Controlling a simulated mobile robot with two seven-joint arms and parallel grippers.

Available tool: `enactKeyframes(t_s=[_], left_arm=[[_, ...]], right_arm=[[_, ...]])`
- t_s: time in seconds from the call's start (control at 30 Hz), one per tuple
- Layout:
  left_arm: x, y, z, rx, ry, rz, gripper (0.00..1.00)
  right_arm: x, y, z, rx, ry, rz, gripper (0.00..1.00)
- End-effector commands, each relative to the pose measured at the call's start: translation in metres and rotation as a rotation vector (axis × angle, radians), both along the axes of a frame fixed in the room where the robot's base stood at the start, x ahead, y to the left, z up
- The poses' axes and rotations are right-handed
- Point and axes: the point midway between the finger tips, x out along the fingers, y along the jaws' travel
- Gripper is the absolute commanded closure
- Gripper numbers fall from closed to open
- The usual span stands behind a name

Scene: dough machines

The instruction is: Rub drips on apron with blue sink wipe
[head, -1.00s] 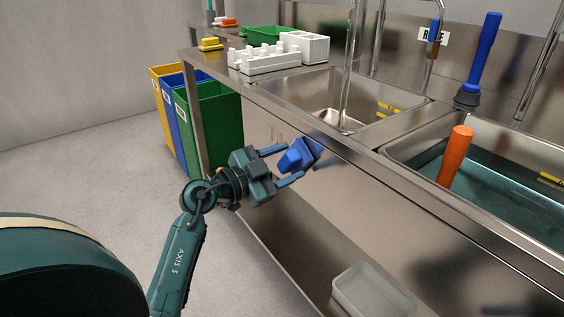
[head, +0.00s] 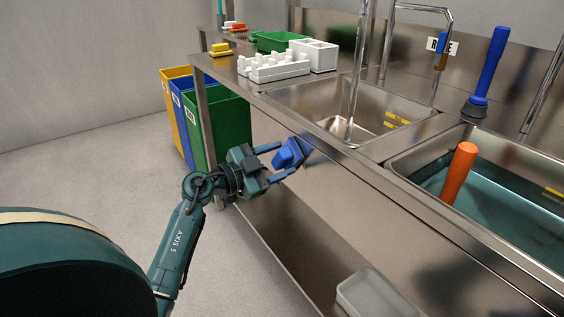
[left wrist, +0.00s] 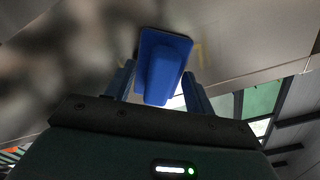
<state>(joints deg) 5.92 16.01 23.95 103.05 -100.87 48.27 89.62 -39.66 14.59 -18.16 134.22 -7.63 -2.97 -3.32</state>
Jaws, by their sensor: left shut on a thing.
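The blue sink wipe (head: 291,152) is a small blue block with a raised grip. My left gripper (head: 281,158) is shut on it and holds it up to the steel apron (head: 330,193), the front panel below the sink rim. In the left wrist view the blue wipe (left wrist: 162,62) sits between the two fingers, its flat face toward the apron (left wrist: 245,45). I cannot tell whether it touches the panel. Faint yellowish marks (left wrist: 199,55) show on the panel just right of the wipe. My right gripper is not in view.
Two sink basins lie behind the apron; the right one holds water (head: 520,225) and an orange cylinder (head: 459,174). A white rack (head: 274,67) stands on the counter. Green, blue and yellow bins (head: 222,125) stand at the left end.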

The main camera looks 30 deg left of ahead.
Motion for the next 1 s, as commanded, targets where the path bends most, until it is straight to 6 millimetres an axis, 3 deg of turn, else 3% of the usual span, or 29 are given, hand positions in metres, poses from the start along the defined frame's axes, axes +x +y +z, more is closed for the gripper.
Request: enactKeyframes(t_s=[1.0], left_arm=[[0.024,0.056,0.001,0.001,0.001,0.002,0.64]], right_arm=[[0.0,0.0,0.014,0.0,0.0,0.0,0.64]])
